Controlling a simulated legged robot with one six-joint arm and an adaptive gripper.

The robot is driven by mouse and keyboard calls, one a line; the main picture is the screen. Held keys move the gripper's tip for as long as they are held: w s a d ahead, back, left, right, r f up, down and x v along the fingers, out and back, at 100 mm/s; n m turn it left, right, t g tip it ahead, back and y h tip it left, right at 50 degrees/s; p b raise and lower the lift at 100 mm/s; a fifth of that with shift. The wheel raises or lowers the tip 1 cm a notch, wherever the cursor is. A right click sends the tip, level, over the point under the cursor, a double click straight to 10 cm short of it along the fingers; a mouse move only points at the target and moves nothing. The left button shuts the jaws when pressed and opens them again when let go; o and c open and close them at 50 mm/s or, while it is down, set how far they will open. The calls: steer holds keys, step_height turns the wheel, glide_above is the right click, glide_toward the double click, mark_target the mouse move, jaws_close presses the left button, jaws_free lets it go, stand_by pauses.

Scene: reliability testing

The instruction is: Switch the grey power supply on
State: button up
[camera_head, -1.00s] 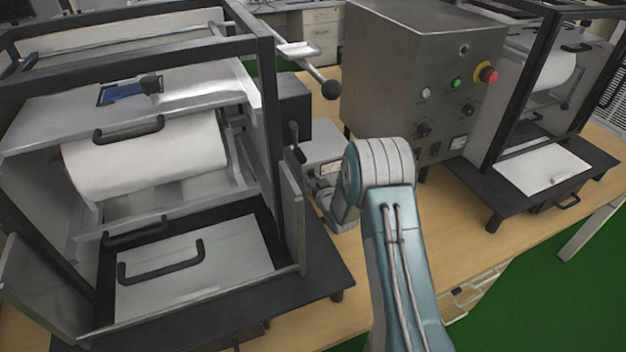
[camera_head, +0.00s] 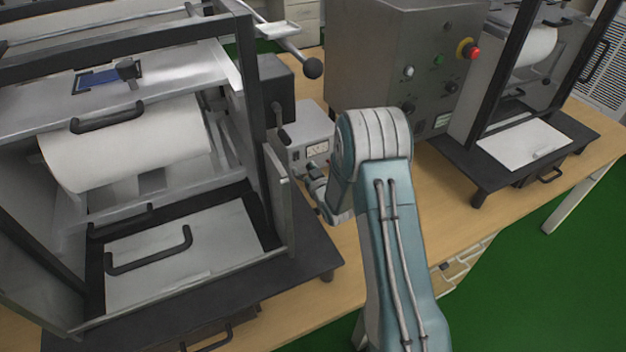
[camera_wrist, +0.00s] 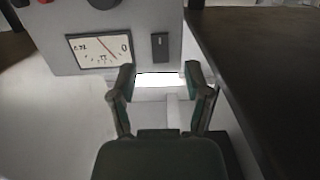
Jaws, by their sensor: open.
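The grey power supply (camera_head: 306,130) is a small box on the wooden bench, between the left machine and the large grey cabinet. In the wrist view its front face (camera_wrist: 145,22) shows a dial meter (camera_wrist: 101,50) and a dark switch (camera_wrist: 160,46) in a slot right of the meter. My gripper (camera_wrist: 160,76) is open and empty, its two fingers pointing at the lower front of the power supply, just below the switch. I cannot tell whether a finger touches the face. In the head view my arm hides the gripper's tips and part of the box's front.
A framed machine with a white roll (camera_head: 125,145) fills the left. A grey cabinet (camera_head: 385,50) with a red knob (camera_head: 472,52) stands behind my arm, and a second framed machine (camera_head: 525,100) is at right. In the wrist view a dark edge (camera_wrist: 265,70) borders the right.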

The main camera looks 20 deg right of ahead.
steer(key=f+v, duration=0.1)
steer(key=v, duration=0.6)
steer(key=shift+s+r, duration=0.25)
steer(key=shift+r, duration=0.2)
steer(key=shift+r, duration=0.1)
steer(key=s+r+m+g+h, duration=0.15)
steer(key=s+r, duration=0.25)
steer(key=r, duration=0.4)
steer(key=s+r+n+g+h, duration=0.1)
steer(key=s+r+g+h, duration=0.2)
steer(key=r, duration=0.6)
steer(key=s+a+r+m+g, duration=0.1)
steer(key=s+r+g, duration=0.2)
steer(key=s, duration=1)
steer(key=s+a+r+g+y, duration=0.1)
steer(key=s+r+g, duration=0.2)
steer(key=s, duration=1)
steer(key=shift+s+a+r+m, duration=0.15)
steer(key=shift+a+r+m, duration=0.05)
steer(key=shift+r+m, duration=0.2)
